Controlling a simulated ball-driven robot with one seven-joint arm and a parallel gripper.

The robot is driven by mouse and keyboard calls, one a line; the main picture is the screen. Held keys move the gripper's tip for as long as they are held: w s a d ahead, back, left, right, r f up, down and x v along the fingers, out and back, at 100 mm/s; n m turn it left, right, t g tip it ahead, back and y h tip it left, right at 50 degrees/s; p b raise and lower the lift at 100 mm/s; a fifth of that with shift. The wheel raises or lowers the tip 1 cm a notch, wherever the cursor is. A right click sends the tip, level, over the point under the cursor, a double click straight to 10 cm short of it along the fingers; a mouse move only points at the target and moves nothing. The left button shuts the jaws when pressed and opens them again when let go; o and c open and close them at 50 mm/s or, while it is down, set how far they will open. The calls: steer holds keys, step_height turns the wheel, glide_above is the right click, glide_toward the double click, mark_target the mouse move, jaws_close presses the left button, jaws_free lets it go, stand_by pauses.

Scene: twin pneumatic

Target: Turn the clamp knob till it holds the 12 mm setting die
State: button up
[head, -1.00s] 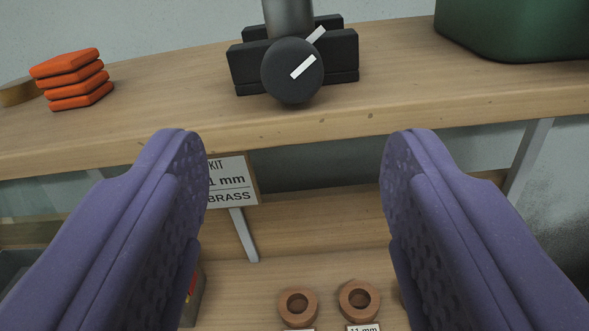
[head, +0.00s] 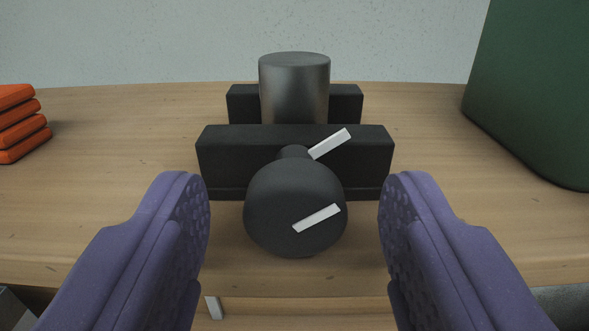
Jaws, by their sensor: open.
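The clamp (head: 225,160) is a black two-jaw block on the wooden shelf, straight ahead in the head view. A grey metal cylinder, the setting die (head: 294,88), stands upright between its jaws; whether both jaws touch it I cannot tell. The round black clamp knob (head: 275,205) faces me at the front, with a white bar slanting up to the right. A second white mark (head: 331,143) on the front jaw slants similarly. My gripper (head: 294,210) is open, with one purple finger to each side of the knob in the picture and visible gaps between.
The shelf (head: 130,130) is clear around the clamp. A stack of orange pads (head: 18,125) lies at the left. A big green container (head: 535,95) stands at the right. The shelf's front edge runs below the knob.

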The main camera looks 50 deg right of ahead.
steer(key=shift+c, duration=0.4)
steer(key=c, duration=1)
steer(key=shift+o, duration=0.2)
steer(key=m+b, duration=0.1)
steer(key=b, duration=0.2)
steer(key=shift+f, duration=0.3)
steer(key=shift+m+b, duration=0.8)
steer(key=shift+b, duration=0.45)
steer(key=shift+r, duration=0.3)
steer(key=o, duration=1)
steer(key=shift+o, duration=0.2)
